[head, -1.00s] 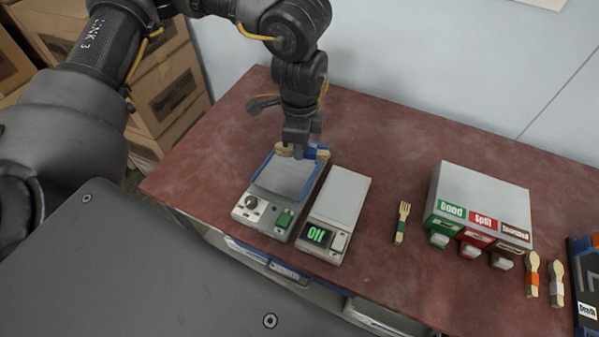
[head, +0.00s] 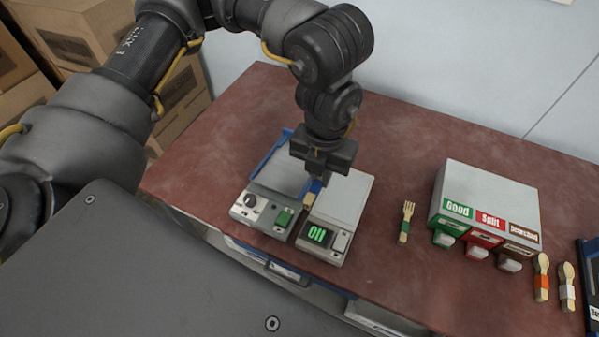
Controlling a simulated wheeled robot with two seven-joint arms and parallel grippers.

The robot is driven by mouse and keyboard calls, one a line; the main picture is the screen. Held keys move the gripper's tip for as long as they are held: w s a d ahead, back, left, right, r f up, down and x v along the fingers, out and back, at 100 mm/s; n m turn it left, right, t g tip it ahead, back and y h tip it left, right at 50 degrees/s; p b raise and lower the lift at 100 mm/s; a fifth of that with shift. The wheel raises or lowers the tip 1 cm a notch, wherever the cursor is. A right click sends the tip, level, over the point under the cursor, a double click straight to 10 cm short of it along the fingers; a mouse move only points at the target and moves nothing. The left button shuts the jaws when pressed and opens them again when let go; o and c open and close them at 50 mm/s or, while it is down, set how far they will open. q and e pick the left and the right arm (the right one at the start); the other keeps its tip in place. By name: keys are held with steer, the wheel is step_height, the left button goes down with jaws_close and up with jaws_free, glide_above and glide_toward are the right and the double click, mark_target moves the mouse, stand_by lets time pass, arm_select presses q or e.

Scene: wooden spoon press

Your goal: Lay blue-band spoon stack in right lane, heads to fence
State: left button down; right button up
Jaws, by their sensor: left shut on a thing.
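The blue-band spoon stack (head: 310,198) is in my left gripper (head: 319,178). Its pale wooden end and part of the blue band show below the jaws; the rest is hidden by the gripper. My left gripper is shut on it, above the gap between the grey press-like device (head: 262,213) and the white scale-like device (head: 350,198). The left device has a grey plate with a blue raised edge (head: 268,152) along its far left side. I cannot make out separate lanes. Whether the stack touches either device is unclear. My right gripper is not in view.
A fork with a green band (head: 406,222) lies right of the devices. A grey box (head: 487,195) with Good, Split and a third label stands farther right. Orange-band (head: 541,277) and white-band (head: 567,287) spoons lie beside a dark blue tray (head: 591,262). The back of the table is clear.

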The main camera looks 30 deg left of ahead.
arm_select(q)
steer(key=w+a+f+p, duration=0.1)
steer(key=w+a+f, duration=0.3)
steer(key=w+a+f+p, duration=0.2)
steer(key=w+a+f, duration=0.3)
steer(key=shift+w+a, duration=0.1)
steer(key=shift+w, duration=0.15)
steer(key=shift+w+a+f, duration=0.15)
steer(key=shift+a+f, duration=0.1)
steer(key=shift+f, duration=0.1)
step_height(320, 180, down, 3)
steer(key=shift+w+a+f+p, duration=0.1)
steer(key=shift+f+p, duration=0.05)
steer(key=shift+p, duration=0.3)
steer(key=shift+f+b, duration=0.35)
steer(key=shift+f, duration=0.05)
steer(key=c, duration=1.4)
jaws_free()
steer(key=shift+r, duration=0.1)
steer(key=shift+c, duration=0.2)
